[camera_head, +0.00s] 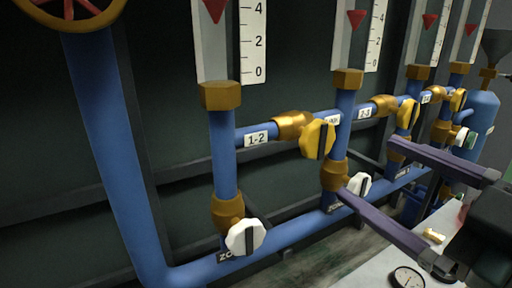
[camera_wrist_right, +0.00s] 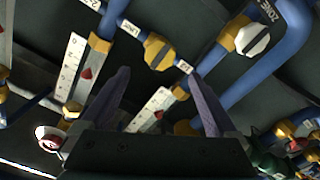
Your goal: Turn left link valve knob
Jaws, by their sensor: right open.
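The left link valve knob (camera_head: 317,139) is yellow and sits on the short horizontal blue pipe between the "1-2" label (camera_head: 256,139) and a partly hidden label. In the right wrist view, the yellow knob (camera_wrist_right: 158,53) lies just beyond the fingertips, roughly centred between them. My right gripper (camera_head: 367,171) is open and empty, with its two long dark purple fingers spread wide. In the head view its tips are right of the knob and apart from it. The right gripper also shows in the wrist view (camera_wrist_right: 158,73). My left gripper is not in view.
White knobs (camera_head: 245,237) and (camera_head: 358,185) sit on the lower pipes. Another yellow knob (camera_head: 407,113) is further right. Upright gauges with white scales (camera_head: 254,42) stand above the pipes. A round dial gauge (camera_head: 407,279) is at the bottom right.

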